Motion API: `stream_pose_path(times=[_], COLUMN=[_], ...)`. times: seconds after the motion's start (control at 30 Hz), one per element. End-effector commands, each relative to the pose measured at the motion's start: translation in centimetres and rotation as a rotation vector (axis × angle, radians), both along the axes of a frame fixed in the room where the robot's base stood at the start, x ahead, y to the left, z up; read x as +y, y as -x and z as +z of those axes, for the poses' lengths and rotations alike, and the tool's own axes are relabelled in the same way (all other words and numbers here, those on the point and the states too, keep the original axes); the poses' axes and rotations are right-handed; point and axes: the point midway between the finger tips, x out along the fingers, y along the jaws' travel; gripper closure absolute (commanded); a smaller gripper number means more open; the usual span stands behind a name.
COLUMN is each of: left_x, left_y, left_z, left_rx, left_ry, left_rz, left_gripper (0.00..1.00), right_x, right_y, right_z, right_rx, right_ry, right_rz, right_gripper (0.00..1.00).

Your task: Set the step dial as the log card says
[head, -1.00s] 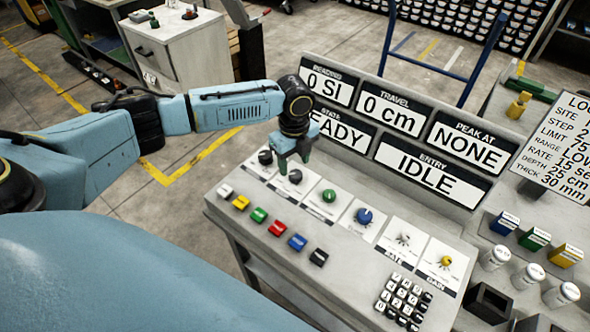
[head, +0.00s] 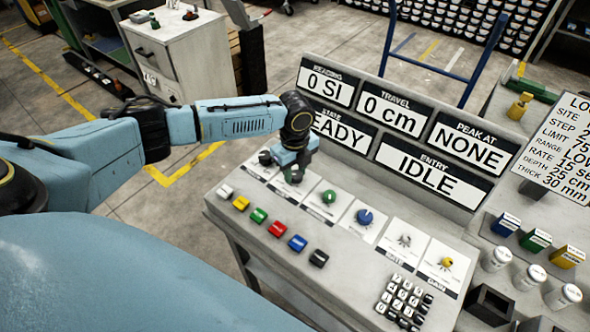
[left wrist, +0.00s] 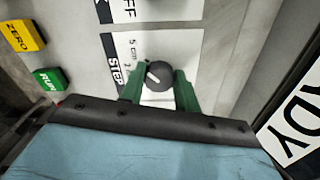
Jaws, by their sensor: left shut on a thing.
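The step dial (left wrist: 158,76) is a dark round knob with a white pointer line, beside a STEP label and a "5 cm" mark. In the left wrist view the green fingers of my left gripper (left wrist: 159,88) stand on both sides of it, shut on it. In the head view my left gripper (head: 293,172) is down over the second knob from the left, hiding most of it. The log card (head: 556,148) is at the right; its STEP line starts with "2" and is cut off by the picture edge. My right gripper is not in view.
The sloped console (head: 345,245) also carries a green knob (head: 329,196), a blue knob (head: 364,216), coloured buttons and a keypad (head: 404,300). The display panel (head: 388,130) rises close behind my left gripper. Jars and coloured blocks stand at the right.

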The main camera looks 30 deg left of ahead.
Motion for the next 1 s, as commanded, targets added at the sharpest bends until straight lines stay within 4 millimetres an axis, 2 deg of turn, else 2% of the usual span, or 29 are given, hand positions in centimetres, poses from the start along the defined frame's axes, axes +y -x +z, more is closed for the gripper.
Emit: stream_pose_path(times=[0.17, 0.37, 0.7, 1.0], left_x=[0.0, 0.0, -0.1, 0.0], left_y=[0.0, 0.1, 0.2, 0.3], left_z=[0.1, 0.3, 0.4, 0.3], left_rx=[0.002, 0.003, 0.003, 0.003], left_ry=[0.0, 0.001, 0.002, 0.001], left_rz=[0.013, 0.084, 0.347, 0.586], left_gripper=[0.91, 0.91, 0.91, 0.91], right_x=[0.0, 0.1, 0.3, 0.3], right_y=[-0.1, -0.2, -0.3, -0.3], right_z=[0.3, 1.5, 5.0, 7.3], right_rx=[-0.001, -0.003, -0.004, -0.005], right_ry=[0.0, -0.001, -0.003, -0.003], right_rz=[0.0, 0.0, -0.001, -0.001], right_gripper=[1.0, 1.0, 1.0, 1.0])
